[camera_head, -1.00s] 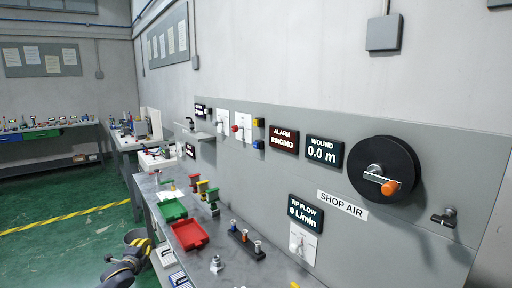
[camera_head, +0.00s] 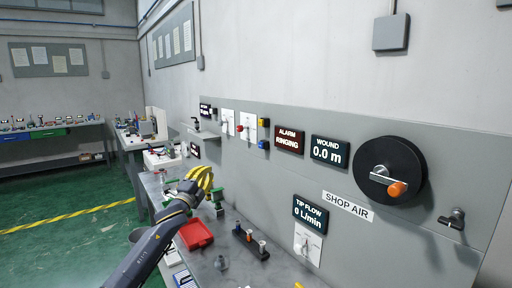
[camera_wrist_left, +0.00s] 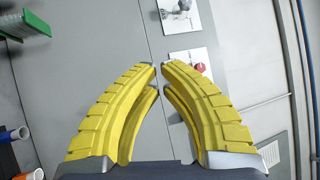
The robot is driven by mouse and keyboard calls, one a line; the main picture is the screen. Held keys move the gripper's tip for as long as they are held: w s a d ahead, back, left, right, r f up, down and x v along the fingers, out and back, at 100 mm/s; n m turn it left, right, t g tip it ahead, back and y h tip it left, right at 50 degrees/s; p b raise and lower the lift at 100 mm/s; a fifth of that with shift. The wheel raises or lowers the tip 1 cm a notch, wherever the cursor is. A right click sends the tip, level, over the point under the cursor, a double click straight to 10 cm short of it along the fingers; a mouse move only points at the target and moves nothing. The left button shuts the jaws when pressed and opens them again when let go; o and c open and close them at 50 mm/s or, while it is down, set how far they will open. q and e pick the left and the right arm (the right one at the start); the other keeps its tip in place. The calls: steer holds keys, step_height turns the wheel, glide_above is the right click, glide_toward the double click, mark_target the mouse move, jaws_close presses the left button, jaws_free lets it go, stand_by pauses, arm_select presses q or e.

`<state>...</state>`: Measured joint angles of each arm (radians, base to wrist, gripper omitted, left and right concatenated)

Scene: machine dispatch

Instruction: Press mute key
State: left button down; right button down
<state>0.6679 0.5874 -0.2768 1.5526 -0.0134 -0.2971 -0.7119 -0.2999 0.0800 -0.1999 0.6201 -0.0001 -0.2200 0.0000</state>
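The alarm display (camera_head: 289,140) on the grey wall panel reads "ALARM RINGING". To its left are a yellow block-shaped key (camera_head: 264,122) and, below it, a blue one (camera_head: 263,145); I cannot read which is the mute key. A red knob (camera_head: 240,129) sits on a white plate farther left; a red knob also shows in the left wrist view (camera_wrist_left: 200,67). My left gripper (camera_head: 207,174), with yellow fingers, is raised over the bench, apart from the panel. In the left wrist view its fingertips (camera_wrist_left: 159,67) nearly meet, with nothing between them.
The bench (camera_head: 232,264) below holds a red tray (camera_head: 195,234), green-topped pieces and a dark rack (camera_head: 249,244). Right along the panel are the "WOUND" display (camera_head: 328,151), a black reel (camera_head: 405,165) and the "TIP FLOW" display (camera_head: 310,213).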

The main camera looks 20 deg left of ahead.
mark_target(261, 145)
arm_select(q)
steer(key=s+d+r+m+t+h, duration=0.1)
steer(key=d+r+h, duration=0.3)
steer(key=d+r, duration=0.6)
steer(key=shift+s+r+m+t, duration=0.3)
steer(key=shift+s+r+m, duration=0.3)
steer(key=shift+s, duration=0.1)
steer(key=shift+w+d, duration=0.1)
steer(key=shift+d, duration=0.05)
steer(key=w+d, duration=0.5)
steer(key=w, duration=0.1)
steer(key=shift+w+d, duration=0.15)
steer(key=shift+w, duration=0.2)
steer(key=shift+w+d, duration=0.15)
steer(key=shift+d, duration=0.05)
stand_by(0.9)
steer(key=shift+w+d, duration=0.1)
steer(key=shift+w, duration=0.1)
steer(key=shift+w+d, duration=0.35)
steer(key=shift+w, duration=0.05)
stand_by(1.2)
steer(key=shift+s+a, duration=0.6)
steer(key=shift+s, duration=0.15)
stand_by(0.4)
